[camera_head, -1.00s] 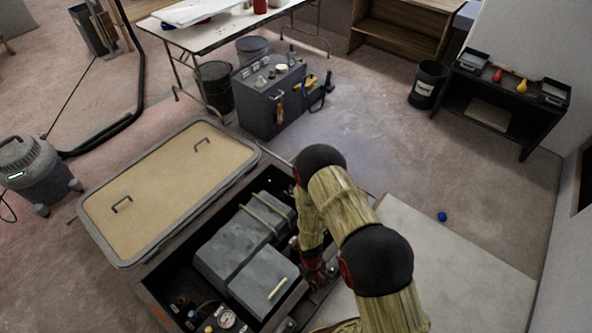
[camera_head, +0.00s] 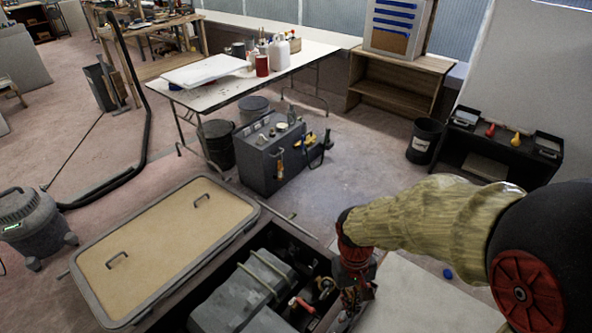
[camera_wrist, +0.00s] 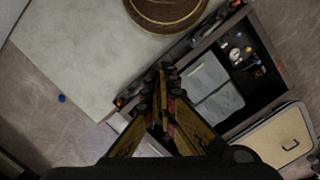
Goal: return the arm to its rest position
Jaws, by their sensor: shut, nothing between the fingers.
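My arm, in a tan sleeve with black and red joints, reaches in from the right of the head view. My gripper (camera_head: 352,296) points down beside the right rim of the open dark hatch box. In the wrist view my gripper (camera_wrist: 165,72) is shut and empty, its fingertips together. It is above the floor panel and the box edge, touching nothing that I can make out. The box (camera_head: 318,262) holds grey cases (camera_head: 240,297) and small fittings, and its front part is cut off by the frame.
A tan hatch lid (camera_head: 160,245) lies left of the box. A grey machine cart (camera_head: 270,160) stands behind it. A pale panel (camera_wrist: 90,50) with a round brown object (camera_wrist: 165,10) lies beside the box. A blue ball (camera_head: 447,273) is on the floor. A black shelf (camera_head: 490,160) stands at right.

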